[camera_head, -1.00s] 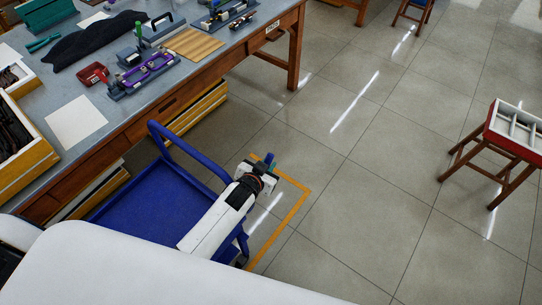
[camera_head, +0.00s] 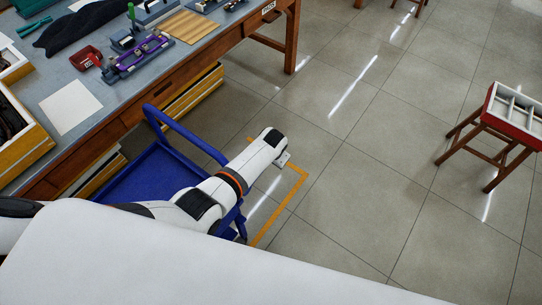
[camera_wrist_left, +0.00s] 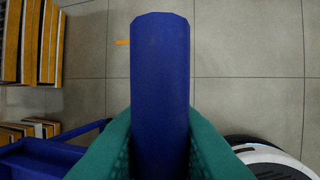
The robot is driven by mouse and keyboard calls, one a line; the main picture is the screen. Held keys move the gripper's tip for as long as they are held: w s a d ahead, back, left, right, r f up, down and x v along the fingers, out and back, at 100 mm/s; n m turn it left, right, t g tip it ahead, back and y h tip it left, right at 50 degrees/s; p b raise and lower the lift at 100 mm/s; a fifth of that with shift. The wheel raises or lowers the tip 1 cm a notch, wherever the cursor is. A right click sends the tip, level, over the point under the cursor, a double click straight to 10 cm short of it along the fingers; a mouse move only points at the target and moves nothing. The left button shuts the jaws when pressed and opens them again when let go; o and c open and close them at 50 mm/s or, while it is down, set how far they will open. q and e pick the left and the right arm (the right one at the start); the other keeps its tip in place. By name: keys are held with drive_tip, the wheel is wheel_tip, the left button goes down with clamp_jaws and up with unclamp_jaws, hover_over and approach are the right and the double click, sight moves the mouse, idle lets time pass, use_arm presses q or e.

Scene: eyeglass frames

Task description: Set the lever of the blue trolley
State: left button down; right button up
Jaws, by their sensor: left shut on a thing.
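The blue trolley (camera_head: 150,176) stands beside the workbench, its raised handle (camera_head: 185,130) on the far side. My left arm crosses over it from the left, and its white wrist is above the floor at the trolley's right side. In the left wrist view my left gripper (camera_wrist_left: 160,135) has its two teal fingers on either side of a thick blue bar (camera_wrist_left: 160,60) and is shut on it. I cannot tell whether this bar is the trolley's lever. The trolley's edge (camera_wrist_left: 40,160) shows at lower left there. The fingers are hidden in the head view. My right gripper is out of view.
Orange tape (camera_head: 283,209) marks the floor right of the trolley. The workbench (camera_head: 100,77) holds tools and a purple fixture (camera_head: 140,54). A red stool (camera_head: 510,123) with a white tray stands at right. The tiled floor between is clear.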

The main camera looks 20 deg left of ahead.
use_arm(q)
drive_tip(key=shift+s+f+g+b, duration=0.1)
drive_tip(key=shift+f+g+b, duration=0.3)
drive_tip(key=shift+f, duration=0.2)
drive_tip(key=shift+s, duration=0.1)
drive_tip(key=c, duration=1.3)
unclamp_jaws()
drive_tip(key=shift+f, duration=0.1)
drive_tip(key=p+v, duration=0.3)
drive_tip(key=v, duration=0.9)
drive_tip(key=shift+p, duration=0.4)
